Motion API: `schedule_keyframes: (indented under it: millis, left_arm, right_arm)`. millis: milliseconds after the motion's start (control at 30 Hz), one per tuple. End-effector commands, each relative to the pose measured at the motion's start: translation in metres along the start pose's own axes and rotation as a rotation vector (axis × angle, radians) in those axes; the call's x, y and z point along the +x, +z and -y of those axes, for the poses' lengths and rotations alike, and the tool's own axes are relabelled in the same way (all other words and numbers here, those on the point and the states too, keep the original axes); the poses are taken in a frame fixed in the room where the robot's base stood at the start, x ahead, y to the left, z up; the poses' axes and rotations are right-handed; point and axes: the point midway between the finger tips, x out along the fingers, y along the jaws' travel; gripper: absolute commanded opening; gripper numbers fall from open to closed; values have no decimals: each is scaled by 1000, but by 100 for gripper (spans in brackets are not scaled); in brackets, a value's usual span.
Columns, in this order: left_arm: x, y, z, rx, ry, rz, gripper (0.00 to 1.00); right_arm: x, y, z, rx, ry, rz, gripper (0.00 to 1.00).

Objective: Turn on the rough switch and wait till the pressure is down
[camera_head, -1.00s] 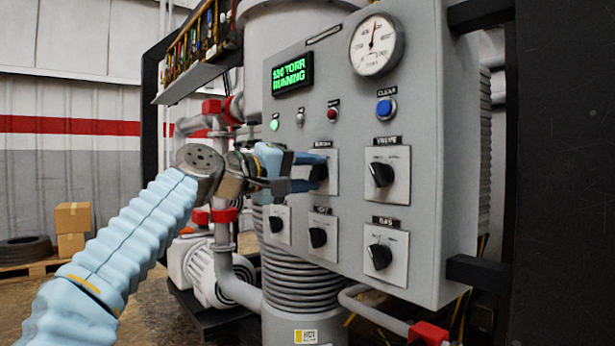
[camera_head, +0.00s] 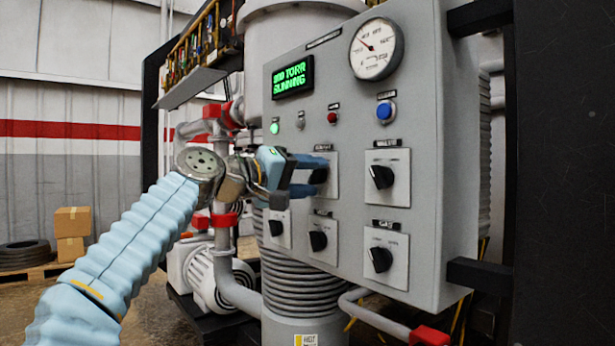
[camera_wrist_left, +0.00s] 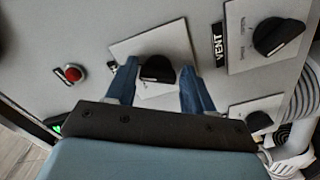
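The switch at the left of the panel's upper row, a black knob (camera_head: 319,175) on a pale plate, is partly hidden by my left gripper (camera_head: 304,175). The left wrist view shows this knob (camera_wrist_left: 157,68) between two blue fingers, with visible space beside the right finger. Its label is not readable. The green display (camera_head: 293,77) reads TORR and RUNNING; its blurred number seems to be in the hundreds. The round gauge (camera_head: 377,49) has its needle pointing to the upper left. My right gripper is not in view.
The grey panel (camera_head: 425,150) carries other black knobs, including the valve knob (camera_head: 381,177), gas knob (camera_head: 380,259) and vent knob (camera_wrist_left: 277,37). A blue button (camera_head: 385,110), red button (camera_head: 332,117) and lit green lamp (camera_head: 275,128) sit above. Pipes and a pump (camera_head: 205,280) stand behind.

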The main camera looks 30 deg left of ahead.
Motion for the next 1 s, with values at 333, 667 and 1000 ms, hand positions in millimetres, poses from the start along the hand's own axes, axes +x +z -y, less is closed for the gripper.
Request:
schedule_keyframes:
  millis: [333,667,1000]
  left_arm:
    - [-1,-1,-1,-1,3,-4,68]
    - [-50,0,1,0,2,-9,68]
    - [-123,0,0,0,3,-5,68]
  right_arm:
    - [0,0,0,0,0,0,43]
    - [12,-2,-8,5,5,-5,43]
    - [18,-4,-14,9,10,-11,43]
